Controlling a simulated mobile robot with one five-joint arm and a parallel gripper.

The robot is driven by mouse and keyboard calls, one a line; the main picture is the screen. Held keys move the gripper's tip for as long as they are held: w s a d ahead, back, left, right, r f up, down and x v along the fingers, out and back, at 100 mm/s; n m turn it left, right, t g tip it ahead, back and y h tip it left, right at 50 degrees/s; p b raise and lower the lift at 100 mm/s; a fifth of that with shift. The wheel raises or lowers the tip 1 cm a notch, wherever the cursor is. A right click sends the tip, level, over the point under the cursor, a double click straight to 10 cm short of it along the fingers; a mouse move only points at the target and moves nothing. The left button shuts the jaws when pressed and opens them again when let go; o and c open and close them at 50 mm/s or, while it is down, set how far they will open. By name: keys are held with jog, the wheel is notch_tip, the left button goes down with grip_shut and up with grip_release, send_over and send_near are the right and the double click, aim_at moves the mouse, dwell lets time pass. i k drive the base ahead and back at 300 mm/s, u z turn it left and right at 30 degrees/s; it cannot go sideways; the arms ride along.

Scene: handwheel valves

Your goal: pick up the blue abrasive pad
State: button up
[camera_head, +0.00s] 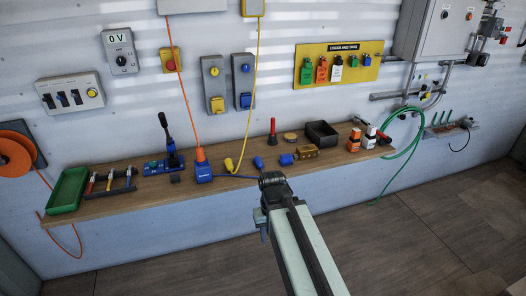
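A small blue block (286,159) lies on the wooden shelf, right of centre, just left of a brownish-yellow block. It may be the blue abrasive pad, but it is too small for me to be sure. My arm rises from the bottom of the view. The dark part at its upper end (271,181) is in front of the shelf's front edge, below and left of the blue block in the picture. My gripper's fingers cannot be made out, and nothing is seen held.
The shelf (225,188) also holds a green tray (68,190), a blue lever tool (165,160), a blue plug (203,172), a black bin (321,134) and orange bottles (354,140). Cables hang down to plugs on the shelf. The floor (430,230) at right is clear.

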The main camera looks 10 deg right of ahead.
aim_at(285, 159)
jog(key=u, duration=0.45)
jog(key=i, duration=0.95)
jog(key=u, duration=0.7)
jog(key=k, duration=0.65)
jog(key=u, duration=0.25)
jog(key=i, duration=0.65)
jog(key=z, duration=0.1)
